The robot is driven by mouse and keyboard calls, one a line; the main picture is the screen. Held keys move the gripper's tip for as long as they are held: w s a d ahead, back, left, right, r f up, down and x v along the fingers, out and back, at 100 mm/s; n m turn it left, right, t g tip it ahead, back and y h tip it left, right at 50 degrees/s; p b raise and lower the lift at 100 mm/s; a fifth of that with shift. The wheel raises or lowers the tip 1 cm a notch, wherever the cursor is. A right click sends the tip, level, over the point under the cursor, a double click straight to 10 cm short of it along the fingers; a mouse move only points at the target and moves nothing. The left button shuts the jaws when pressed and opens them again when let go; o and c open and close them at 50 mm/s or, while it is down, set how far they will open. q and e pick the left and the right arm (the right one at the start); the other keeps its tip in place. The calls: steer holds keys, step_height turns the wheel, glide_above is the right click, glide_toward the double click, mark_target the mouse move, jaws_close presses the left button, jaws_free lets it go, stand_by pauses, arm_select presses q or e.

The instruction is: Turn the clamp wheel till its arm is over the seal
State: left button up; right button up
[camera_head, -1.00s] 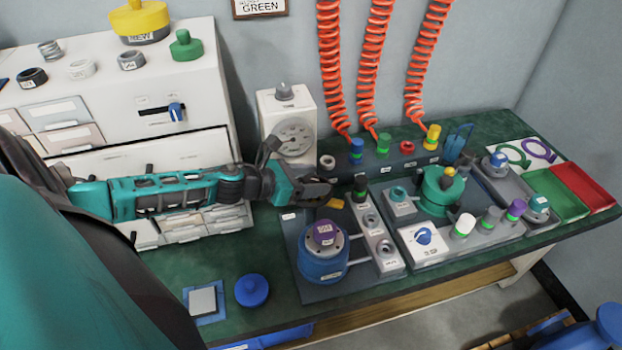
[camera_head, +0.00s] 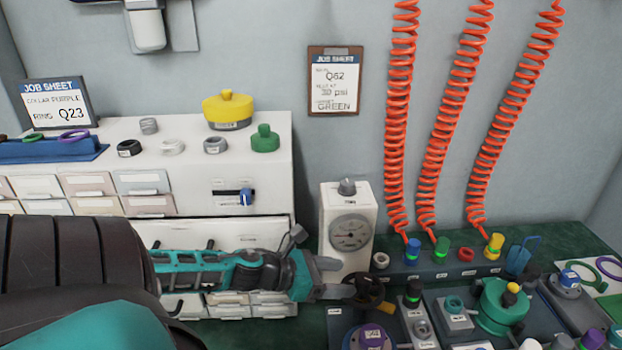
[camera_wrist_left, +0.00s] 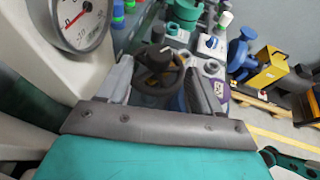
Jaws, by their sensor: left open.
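The dark clamp wheel (camera_head: 368,290) is at the back of the test fixture, near the gauge box. Its short yellow-brown arm (camera_head: 385,307) points to the right in the head view. The seal fixture with a purple top (camera_head: 372,336) is in front of it, cut off by the bottom edge. My left gripper (camera_head: 345,287) reaches in from the left, its fingers at the wheel. In the left wrist view the wheel (camera_wrist_left: 162,75) shows between the two spread fingers (camera_wrist_left: 162,88). I cannot tell whether they touch it. My right gripper is not in view.
The gauge box (camera_head: 347,230) stands close behind my left gripper. A white drawer cabinet (camera_head: 240,185) is behind my left arm. Red coiled hoses (camera_head: 402,130) hang down to a row of coloured fittings. A green pump-like unit (camera_head: 500,305) stands to the right.

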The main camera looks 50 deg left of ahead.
arm_select(q)
steer(key=shift+p+v, duration=0.6)
steer(key=shift+v, duration=2.4)
steer(key=shift+c, duration=0.5)
